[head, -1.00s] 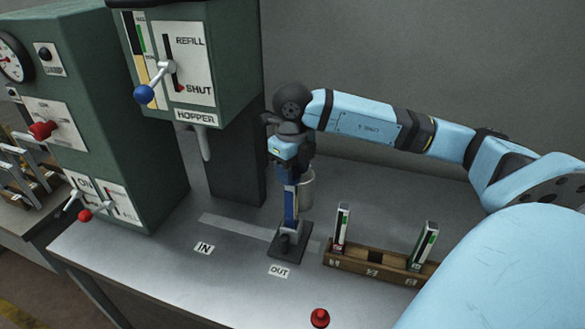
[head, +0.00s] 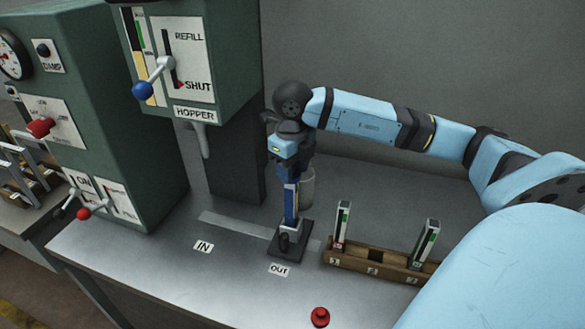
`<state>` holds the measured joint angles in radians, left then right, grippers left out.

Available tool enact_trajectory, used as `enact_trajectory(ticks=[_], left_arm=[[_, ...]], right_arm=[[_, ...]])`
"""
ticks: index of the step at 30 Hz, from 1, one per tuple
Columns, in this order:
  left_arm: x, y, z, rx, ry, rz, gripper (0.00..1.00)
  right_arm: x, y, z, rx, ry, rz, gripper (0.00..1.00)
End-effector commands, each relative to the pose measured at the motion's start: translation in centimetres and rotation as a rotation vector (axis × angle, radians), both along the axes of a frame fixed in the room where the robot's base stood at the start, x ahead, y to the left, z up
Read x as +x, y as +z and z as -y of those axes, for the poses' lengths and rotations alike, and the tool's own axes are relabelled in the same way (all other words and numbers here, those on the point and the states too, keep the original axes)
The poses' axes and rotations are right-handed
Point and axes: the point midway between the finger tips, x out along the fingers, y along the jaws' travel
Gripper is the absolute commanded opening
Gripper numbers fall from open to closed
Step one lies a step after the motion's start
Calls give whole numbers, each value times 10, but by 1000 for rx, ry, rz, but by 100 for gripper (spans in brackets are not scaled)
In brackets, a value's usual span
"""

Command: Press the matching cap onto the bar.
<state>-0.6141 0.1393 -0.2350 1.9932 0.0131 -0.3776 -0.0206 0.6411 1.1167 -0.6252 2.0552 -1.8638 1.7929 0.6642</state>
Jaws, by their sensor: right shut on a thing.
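My right gripper (head: 290,178) points straight down over the dark base plate (head: 303,243) near the OUT label. It is shut on an upright blue piece with a pale edge (head: 291,203). The piece's lower end is at a small dark block (head: 284,243) on the plate; I cannot tell whether they touch, or where cap and bar meet. Two upright pieces, pale with dark and green faces, stand in the wooden rack (head: 350,262): one at the left (head: 342,224) and one at the right (head: 430,240). The rack's middle place is empty. My left gripper is out of view.
A green hopper cabinet (head: 235,60) with a blue-knobbed lever (head: 143,90) hangs behind left. A grey cylinder (head: 307,188) stands behind the gripper. A red button (head: 320,316) is at the front. The bench around the IN label (head: 203,247) is clear.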

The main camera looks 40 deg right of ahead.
Motion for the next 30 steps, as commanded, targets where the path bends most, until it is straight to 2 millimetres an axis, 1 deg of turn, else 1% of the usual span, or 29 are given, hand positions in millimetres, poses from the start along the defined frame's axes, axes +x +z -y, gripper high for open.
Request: enact_trajectory(ticks=[11,12,14,15,16,21,22,23,24,25,30], left_arm=[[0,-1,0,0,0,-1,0],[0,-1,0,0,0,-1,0],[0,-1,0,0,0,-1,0],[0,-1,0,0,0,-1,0],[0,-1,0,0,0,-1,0],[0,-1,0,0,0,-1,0],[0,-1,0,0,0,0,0],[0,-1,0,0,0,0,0],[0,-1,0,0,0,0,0],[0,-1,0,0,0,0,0],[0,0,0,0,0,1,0]], right_arm=[[0,0,0,0,0,0,24],[0,0,0,0,0,0,48],[0,0,0,0,0,0,62],[0,0,0,0,0,0,71],[0,0,0,0,0,0,76],[0,0,0,0,0,0,76],[0,0,0,0,0,0,78],[0,0,0,0,0,0,85],[0,0,0,0,0,0,94],[0,0,0,0,0,0,100],[0,0,0,0,0,0,100]])
